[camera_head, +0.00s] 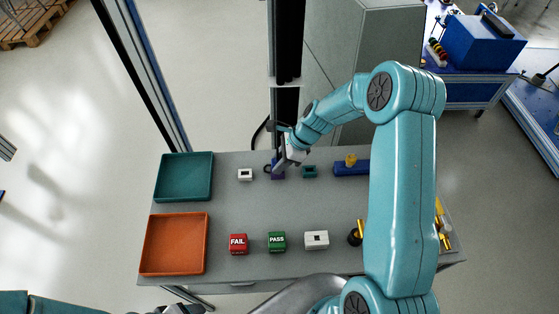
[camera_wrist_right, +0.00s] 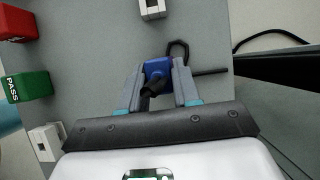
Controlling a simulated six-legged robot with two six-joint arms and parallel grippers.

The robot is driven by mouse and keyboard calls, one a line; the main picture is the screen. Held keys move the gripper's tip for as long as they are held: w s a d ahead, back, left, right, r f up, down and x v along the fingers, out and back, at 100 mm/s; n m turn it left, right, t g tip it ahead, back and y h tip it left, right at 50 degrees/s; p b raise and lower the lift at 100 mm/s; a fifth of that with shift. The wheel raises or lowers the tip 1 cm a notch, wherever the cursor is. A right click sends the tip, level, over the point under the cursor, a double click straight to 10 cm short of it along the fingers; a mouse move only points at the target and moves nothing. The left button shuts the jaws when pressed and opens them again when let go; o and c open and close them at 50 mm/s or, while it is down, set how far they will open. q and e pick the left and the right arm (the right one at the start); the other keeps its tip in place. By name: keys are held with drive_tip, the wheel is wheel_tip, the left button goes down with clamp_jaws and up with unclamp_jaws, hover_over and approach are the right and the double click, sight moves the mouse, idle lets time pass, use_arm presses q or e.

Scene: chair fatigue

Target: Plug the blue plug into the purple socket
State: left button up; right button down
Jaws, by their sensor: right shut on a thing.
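My right gripper (camera_head: 279,166) is at the back of the grey table, directly over the purple socket (camera_head: 279,176), of which only a small part shows. In the right wrist view its fingers (camera_wrist_right: 160,80) are shut on the blue plug (camera_wrist_right: 157,68), with a black cable at the plug. The purple socket cannot be told apart from the plug there, so whether the plug is inserted cannot be seen. My left gripper (camera_head: 182,309) is only partly visible at the bottom edge of the head view; its jaws cannot be made out.
A white socket (camera_head: 245,174) and a teal socket (camera_head: 310,171) flank the purple one. Teal (camera_head: 210,177) and orange (camera_head: 148,262) trays are at left. Red FAIL (camera_head: 238,243) and green PASS (camera_head: 277,241) blocks stand in front. The table's middle (camera_head: 265,208) is clear.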

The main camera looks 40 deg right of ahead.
drive_tip(key=shift+f+b, duration=0.35)
drive_tip(key=shift+f, duration=0.25)
drive_tip(key=c, duration=0.7)
unclamp_jaws()
drive_tip(key=shift+c, duration=0.2)
drive_tip(key=shift+d, duration=0.1)
drive_tip(key=b+v, duration=0.1)
drive_tip(key=v, duration=1.5)
drive_tip(key=shift+r, duration=0.15)
